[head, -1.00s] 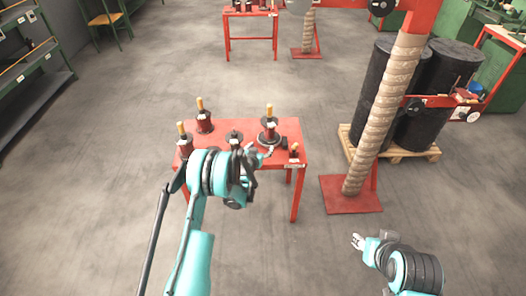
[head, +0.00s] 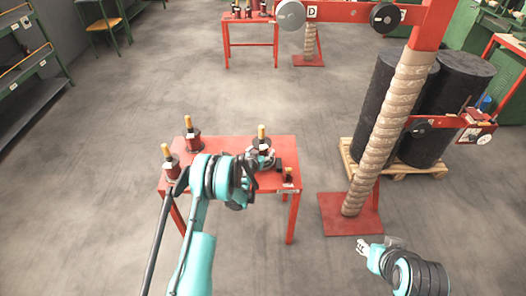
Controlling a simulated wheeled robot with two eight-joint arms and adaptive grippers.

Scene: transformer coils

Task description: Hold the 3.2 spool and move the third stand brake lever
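Several dark red spools with wooden tops stand on the red table, including the back-left spool (head: 193,138), left spool (head: 170,164), small right spool (head: 288,174) and back-right spool (head: 263,138). Their labels are too small to read. My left gripper (head: 262,158) is at the back-right spool and partly covers its lower part; the finger gap and any grip are unclear. My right gripper (head: 363,249) is in front of the red stand's base, open and empty. The red stand (head: 428,30) has a wrapped column and side arm (head: 440,122). I cannot make out its brake lever for certain.
The red table (head: 225,147) has free top near its back middle. Black drums (head: 432,125) stand on a wooden pallet (head: 405,175) behind the column. Another red table (head: 250,30) and stand base are farther back. Open floor lies left and between tables.

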